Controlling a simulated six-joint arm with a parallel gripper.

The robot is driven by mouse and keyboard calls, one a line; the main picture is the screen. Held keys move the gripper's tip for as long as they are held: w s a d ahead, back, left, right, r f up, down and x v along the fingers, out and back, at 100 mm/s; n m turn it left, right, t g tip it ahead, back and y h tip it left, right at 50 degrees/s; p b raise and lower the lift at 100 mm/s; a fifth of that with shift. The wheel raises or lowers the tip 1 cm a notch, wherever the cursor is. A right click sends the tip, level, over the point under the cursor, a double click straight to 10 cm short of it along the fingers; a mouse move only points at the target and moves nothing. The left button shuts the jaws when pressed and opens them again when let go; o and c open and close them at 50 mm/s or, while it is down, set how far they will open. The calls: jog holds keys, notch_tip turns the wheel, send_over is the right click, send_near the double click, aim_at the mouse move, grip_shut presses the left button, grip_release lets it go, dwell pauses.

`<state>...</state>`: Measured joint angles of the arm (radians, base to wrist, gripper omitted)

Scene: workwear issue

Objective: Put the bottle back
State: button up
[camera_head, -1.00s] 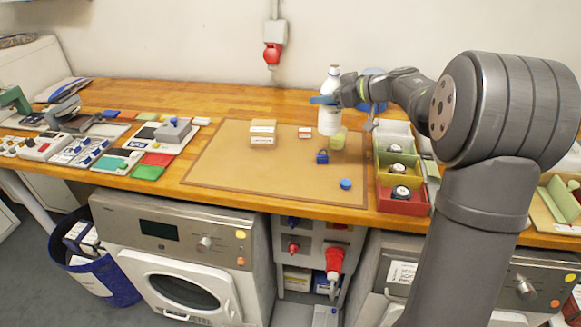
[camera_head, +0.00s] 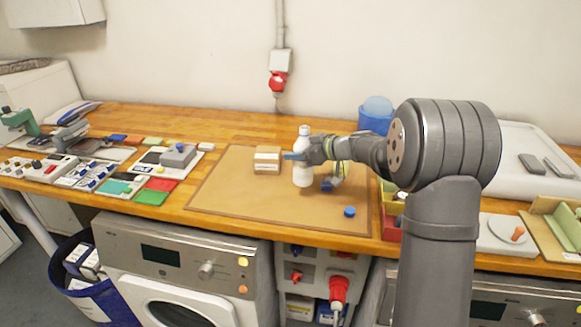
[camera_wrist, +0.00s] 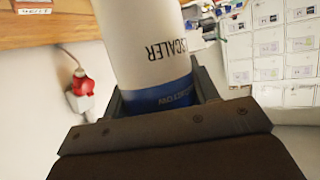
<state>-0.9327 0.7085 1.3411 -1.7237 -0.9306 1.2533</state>
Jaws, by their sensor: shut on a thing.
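The white bottle (camera_head: 303,177) is upright over the middle of the brown mat (camera_head: 255,203). My gripper (camera_head: 300,157) is shut around its body from the right. Whether the bottle's base touches the mat I cannot tell. In the wrist view the bottle (camera_wrist: 145,45) sits between both fingers of my gripper (camera_wrist: 158,95), with part of a label ending in "SCALER" and a blue band.
A small carton (camera_head: 267,167) stands just left of the bottle. A blue round cap (camera_head: 349,212) lies to the right at the front. My arm partly hides the compartment tray (camera_head: 390,222) at right. The mat's front left is clear.

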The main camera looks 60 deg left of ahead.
notch_tip(320, 180, down, 6)
jog(key=s+a, duration=0.1)
jog(key=a, duration=0.1)
jog(key=shift+s+a+r, duration=0.15)
jog(key=shift+s+r, duration=0.05)
jog(key=shift+s, duration=0.1)
jog(key=shift+f, duration=0.2)
jog(key=o, duration=1.2)
jog(key=shift+r, duration=0.1)
